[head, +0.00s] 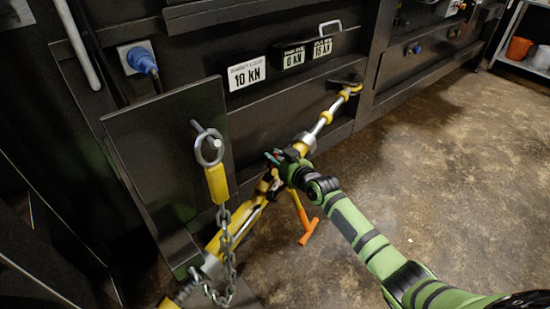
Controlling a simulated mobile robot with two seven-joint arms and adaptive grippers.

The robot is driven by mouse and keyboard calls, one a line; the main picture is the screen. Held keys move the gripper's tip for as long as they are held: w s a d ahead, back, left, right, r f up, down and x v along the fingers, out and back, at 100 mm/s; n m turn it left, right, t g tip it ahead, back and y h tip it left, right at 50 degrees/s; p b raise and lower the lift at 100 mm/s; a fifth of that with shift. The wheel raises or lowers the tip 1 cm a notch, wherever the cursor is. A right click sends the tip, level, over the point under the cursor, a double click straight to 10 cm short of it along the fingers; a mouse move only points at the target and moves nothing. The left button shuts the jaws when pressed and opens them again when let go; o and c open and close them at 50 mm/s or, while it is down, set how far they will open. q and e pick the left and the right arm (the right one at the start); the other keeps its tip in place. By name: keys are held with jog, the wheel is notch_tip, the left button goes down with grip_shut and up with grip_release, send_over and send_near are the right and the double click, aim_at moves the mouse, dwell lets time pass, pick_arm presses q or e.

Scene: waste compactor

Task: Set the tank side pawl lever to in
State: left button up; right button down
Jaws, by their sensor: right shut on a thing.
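A yellow and silver ratchet turnbuckle (321,124) runs diagonally from a hook on the dark machine wall down to the lower left. Its orange-gripped handle (308,231) points down towards the floor. My right gripper (277,165), on the green arm, is at the middle of the turnbuckle, by the ratchet body. It is shut on a small part there. The gripper covers that part, and I cannot make out the pawl lever or which way it is set. My left gripper is not in view.
A dark plate (165,150) stands left of the turnbuckle, with a shackle (209,147), a yellow link and a hanging chain (226,250). Force labels (247,73) and a blue plug (143,60) are on the machine wall. The brown floor (440,170) at right is mostly clear.

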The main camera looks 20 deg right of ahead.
jog(key=c, duration=1.1)
grip_release()
jog(key=shift+o, duration=0.2)
jog(key=v, duration=1.2)
